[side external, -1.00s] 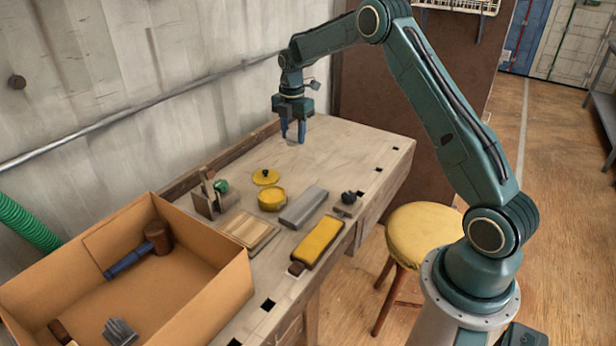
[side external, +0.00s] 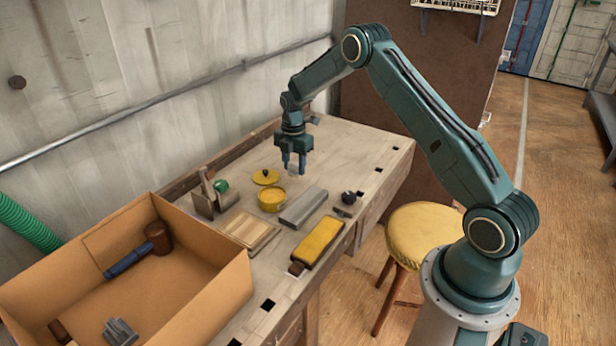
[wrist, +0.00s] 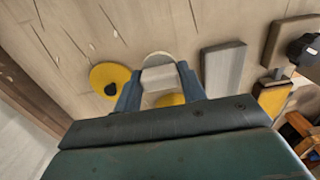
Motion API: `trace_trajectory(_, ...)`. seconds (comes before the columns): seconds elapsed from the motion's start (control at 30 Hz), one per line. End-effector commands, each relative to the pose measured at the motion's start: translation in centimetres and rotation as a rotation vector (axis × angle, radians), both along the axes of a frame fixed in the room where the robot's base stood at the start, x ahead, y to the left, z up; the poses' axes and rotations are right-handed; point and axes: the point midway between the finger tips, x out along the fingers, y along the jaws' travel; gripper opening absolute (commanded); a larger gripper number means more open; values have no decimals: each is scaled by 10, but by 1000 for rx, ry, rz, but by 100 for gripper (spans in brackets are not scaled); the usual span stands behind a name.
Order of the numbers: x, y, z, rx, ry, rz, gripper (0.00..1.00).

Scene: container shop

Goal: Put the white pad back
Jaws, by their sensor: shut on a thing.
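My gripper (side external: 294,171) is shut on the white pad and holds it above the workbench. The pad (wrist: 158,78) shows between my fingertips in the wrist view as a pale block with a rounded pale part beyond it. In the side view only a small pale bit of the pad shows between the fingers. The open yellow tin (side external: 271,201) stands to the left of and nearer than my gripper; my gripper partly hides it in the wrist view. Its yellow lid (side external: 265,177) with a dark knob lies on the bench beside it.
A grey block (side external: 303,208), a yellow-topped block (side external: 318,243), a wooden board (side external: 249,230) and a holder (side external: 215,197) with a green ball lie near the tin. A cardboard box (side external: 205,255) with a mallet (side external: 158,237) stands at left. The far bench is clear.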

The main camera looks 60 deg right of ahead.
Motion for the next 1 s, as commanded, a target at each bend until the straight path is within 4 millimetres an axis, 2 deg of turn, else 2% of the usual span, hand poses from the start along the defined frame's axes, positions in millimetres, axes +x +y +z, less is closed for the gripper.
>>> trace_trajectory(0.23, 0, 0, -29, 1, 1, 0, 19)
trace_trajectory(0.73, 0, 0, -35, 0, 1, 0, 19)
trace_trajectory(0.77, 0, 0, -36, 0, 1, 0, 42)
trace_trajectory(0.87, 0, 0, -35, 0, 1, 0, 62)
trace_trajectory(1.0, 0, 0, -35, 0, 1, 0, 62)
